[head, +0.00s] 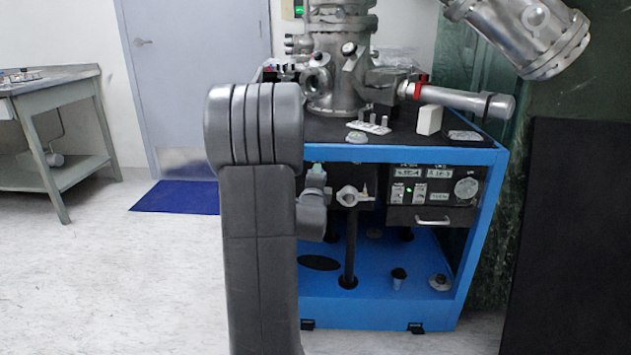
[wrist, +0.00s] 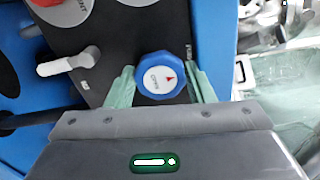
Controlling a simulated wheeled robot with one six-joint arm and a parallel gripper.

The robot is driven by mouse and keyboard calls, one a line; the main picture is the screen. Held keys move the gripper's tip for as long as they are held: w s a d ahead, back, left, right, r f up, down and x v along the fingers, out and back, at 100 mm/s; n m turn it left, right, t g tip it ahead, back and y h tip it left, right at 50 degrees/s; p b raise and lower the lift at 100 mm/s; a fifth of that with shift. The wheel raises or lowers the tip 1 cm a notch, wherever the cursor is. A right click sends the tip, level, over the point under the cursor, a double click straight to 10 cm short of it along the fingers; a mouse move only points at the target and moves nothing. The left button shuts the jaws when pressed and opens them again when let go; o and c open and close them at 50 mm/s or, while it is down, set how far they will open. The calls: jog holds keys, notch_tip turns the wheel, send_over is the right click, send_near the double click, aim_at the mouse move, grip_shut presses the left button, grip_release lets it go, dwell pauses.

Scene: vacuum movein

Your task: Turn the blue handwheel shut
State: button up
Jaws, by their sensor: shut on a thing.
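The blue handwheel (wrist: 162,78) shows in the wrist view, a blue knob with a white cap and a red arrow mark, on a dark panel. My gripper (wrist: 159,73) has its two pale green fingers on either side of it, shut on its rim. The fingertips reach along the left and right of the wheel. In the head view my arm stands in front, and I cannot make out the handwheel or the fingers there.
A white lever handle (wrist: 68,63) sits left of the wheel, with a red knob (wrist: 45,3) beyond. The blue-framed pump cart (head: 400,155) carries a steel chamber (head: 335,75) and a control panel (head: 432,195).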

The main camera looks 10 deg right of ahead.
jog(key=shift+f, duration=0.1)
jog(key=o, duration=1)
jog(key=shift+c, duration=0.2)
jog(key=p+v, duration=0.2)
jog(key=v, duration=1.2)
jog(key=shift+w, duration=0.15)
jog(key=b+x, duration=0.2)
jog(key=x, duration=1.1)
jog(key=shift+w, duration=0.35)
jog(key=shift+d, duration=0.15)
